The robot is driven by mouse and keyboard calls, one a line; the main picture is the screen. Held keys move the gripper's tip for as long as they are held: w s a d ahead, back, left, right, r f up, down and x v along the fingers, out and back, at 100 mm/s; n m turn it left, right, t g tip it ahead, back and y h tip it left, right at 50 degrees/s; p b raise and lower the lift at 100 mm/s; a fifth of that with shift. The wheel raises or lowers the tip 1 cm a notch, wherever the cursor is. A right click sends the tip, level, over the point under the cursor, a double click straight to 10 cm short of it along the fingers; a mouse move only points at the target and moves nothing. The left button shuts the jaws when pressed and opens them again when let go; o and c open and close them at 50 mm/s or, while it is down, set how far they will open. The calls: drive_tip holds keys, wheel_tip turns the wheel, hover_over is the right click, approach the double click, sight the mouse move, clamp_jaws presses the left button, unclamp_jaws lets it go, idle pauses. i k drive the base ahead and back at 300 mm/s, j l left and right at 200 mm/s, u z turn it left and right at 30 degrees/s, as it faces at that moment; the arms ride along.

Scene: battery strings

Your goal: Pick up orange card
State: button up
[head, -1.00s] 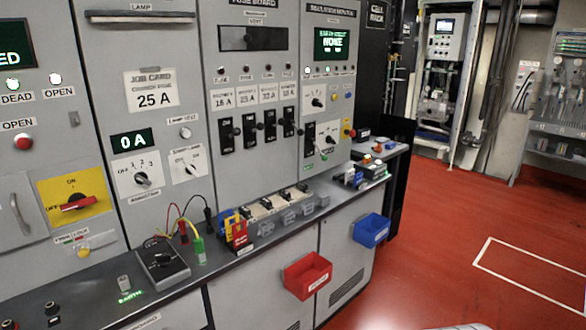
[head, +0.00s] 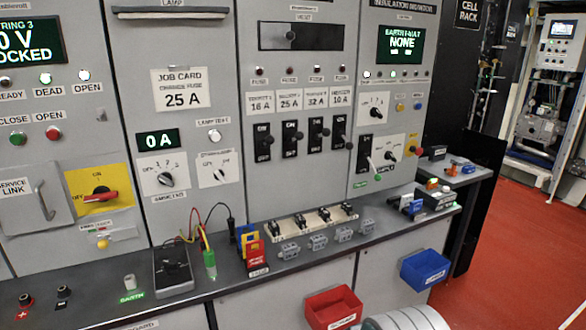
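Several upright coloured cards stand together on the bench, blue and yellow behind and a red-orange card (head: 256,256) in front with small print. I cannot tell for sure whether its colour is orange or red. A pale rounded part at the bottom edge looks like my arm; my gripper is not in view.
A black meter (head: 172,271) with leads and a green probe (head: 209,262) lie left of the cards. A fuse rack (head: 308,222) is to their right. A red bin (head: 333,308) and a blue bin (head: 425,268) hang on the bench front. Red floor is free at right.

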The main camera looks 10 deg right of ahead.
sight(431, 184)
drive_tip(key=i+l+u, duration=0.1)
drive_tip(key=l, duration=0.3)
drive_tip(key=i+l, duration=0.2)
drive_tip(key=l, duration=0.2)
drive_tip(key=i+l+u, duration=0.15)
drive_tip(key=l, duration=0.25)
drive_tip(key=i+l, duration=0.1)
drive_tip(key=l, duration=0.3)
drive_tip(key=i+l+u, duration=0.15)
drive_tip(key=l, duration=0.3)
drive_tip(key=i+l, duration=0.1)
drive_tip(key=l, duration=0.3)
drive_tip(key=i+l, duration=0.1)
drive_tip(key=l, duration=0.3)
drive_tip(key=i+l, duration=0.1)
drive_tip(key=l, duration=0.3)
drive_tip(key=i+l, duration=0.1)
drive_tip(key=l, duration=0.3)
drive_tip(key=i+l, duration=0.1)
drive_tip(key=l, duration=0.3)
drive_tip(key=i+l, duration=0.1)
drive_tip(key=l, duration=0.3)
